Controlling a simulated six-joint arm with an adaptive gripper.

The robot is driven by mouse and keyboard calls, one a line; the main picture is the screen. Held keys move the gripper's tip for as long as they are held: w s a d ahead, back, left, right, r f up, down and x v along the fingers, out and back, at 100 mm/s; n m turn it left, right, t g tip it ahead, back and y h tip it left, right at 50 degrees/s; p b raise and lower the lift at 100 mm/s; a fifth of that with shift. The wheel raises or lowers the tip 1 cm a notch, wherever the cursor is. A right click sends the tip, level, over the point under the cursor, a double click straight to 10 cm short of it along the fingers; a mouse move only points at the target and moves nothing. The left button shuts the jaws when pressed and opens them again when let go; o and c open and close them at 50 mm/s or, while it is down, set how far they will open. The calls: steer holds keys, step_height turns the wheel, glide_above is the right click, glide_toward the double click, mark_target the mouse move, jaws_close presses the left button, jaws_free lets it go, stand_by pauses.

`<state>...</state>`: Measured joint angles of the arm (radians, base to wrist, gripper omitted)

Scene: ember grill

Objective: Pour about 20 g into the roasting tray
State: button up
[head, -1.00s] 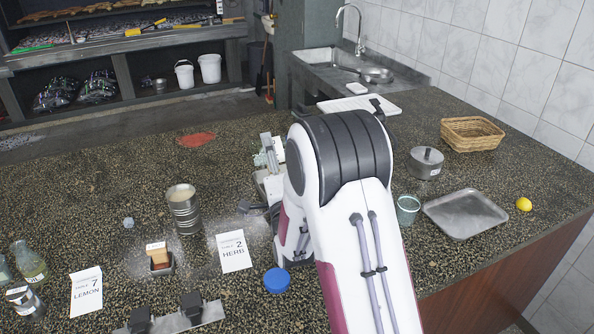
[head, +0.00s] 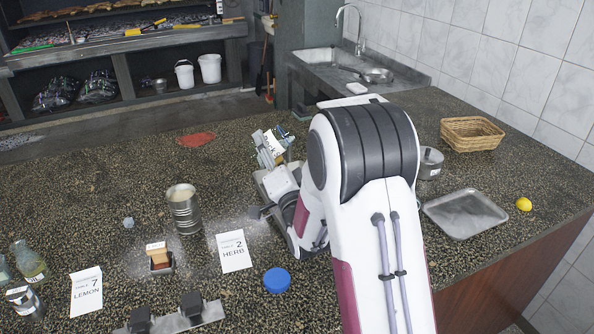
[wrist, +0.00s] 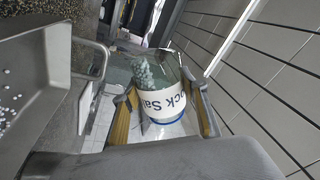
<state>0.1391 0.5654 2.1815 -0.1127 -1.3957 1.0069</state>
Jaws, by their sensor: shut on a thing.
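My gripper (wrist: 162,98) is shut on a clear jar with a white "Rock Salt" label (wrist: 163,103). In the head view the jar (head: 271,147) is tilted above the counter, and my arm hides part of the gripper. A grey metal tray with scattered white grains (wrist: 45,75) fills the left of the wrist view, beside the jar. In the head view a shallow grey roasting tray (head: 465,213) lies at the right and looks empty.
A lidded pot (head: 429,164), wicker basket (head: 472,133) and lemon (head: 523,204) are at the right. An open can (head: 184,210), blue lid (head: 277,280), cards for herb (head: 234,250) and lemon (head: 86,291) stand at the left.

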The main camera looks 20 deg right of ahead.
mark_target(263, 165)
steer(key=shift+d+r+n+g+y, duration=0.15)
steer(key=shift+r+n+y, duration=0.1)
steer(key=shift+n, duration=0.85)
steer(key=shift+d+r+n+g+y, duration=0.15)
steer(key=shift+r+n+y, duration=0.1)
steer(key=shift+n, duration=0.85)
steer(key=shift+a+f, duration=0.1)
steer(key=shift+a+f+n+g+y, duration=0.2)
steer(key=shift+a+f+n, duration=0.1)
steer(key=shift+n, duration=0.45)
steer(key=shift+a+f+n+g+y, duration=0.1)
steer(key=shift+a+f+n+y, duration=0.15)
steer(key=shift+n, duration=0.5)
steer(key=shift+w+a+f+n+g, duration=0.15)
steer(key=shift+a+f+n, duration=0.15)
steer(key=shift+n, duration=0.5)
steer(key=shift+a+f+n+g, duration=0.15)
steer(key=shift+a+f+n, duration=0.15)
steer(key=shift+n, duration=0.5)
steer(key=shift+a+f+n+g, duration=0.25)
steer(key=shift+f+n+g, duration=0.05)
steer(key=shift+f+n, duration=0.55)
steer(key=shift+f, duration=0.15)
